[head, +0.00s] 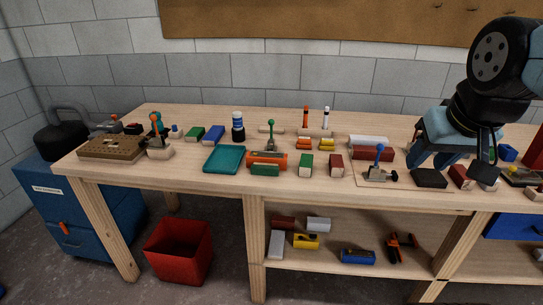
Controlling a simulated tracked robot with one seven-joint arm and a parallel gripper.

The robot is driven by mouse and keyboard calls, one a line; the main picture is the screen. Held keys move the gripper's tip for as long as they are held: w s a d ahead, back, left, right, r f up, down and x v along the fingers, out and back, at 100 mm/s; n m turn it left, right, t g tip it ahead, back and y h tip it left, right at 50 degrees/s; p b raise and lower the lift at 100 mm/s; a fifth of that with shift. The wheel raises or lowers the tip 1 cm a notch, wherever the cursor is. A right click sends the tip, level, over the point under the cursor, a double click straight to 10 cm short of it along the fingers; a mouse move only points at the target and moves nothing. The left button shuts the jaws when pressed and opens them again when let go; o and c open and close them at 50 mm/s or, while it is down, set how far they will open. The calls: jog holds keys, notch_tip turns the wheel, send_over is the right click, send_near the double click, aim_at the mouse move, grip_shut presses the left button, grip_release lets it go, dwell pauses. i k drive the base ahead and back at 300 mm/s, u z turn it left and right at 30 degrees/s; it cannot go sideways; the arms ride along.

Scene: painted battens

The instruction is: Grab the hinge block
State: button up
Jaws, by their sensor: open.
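I cannot tell for sure which piece is the hinge block; several small painted blocks lie on the wooden workbench (200,168). They include a green block (306,165) and a dark red block (336,165) near the front middle. A longer dark red block (373,154) lies in front of a white one (368,141). A black block (429,179) and another red block (460,176) lie below my gripper (450,160). My gripper hangs over the right part of the bench, open, with nothing visible between its fingers. My arm hides part of the bench behind it.
A teal tray (224,160) and an orange cylinder (267,159) lie left of the middle. A red bin (179,250) stands on the floor.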

aim_at(262, 157)
jog(key=z, duration=0.05)
jog(key=i, duration=0.95)
jog(key=u, duration=0.1)
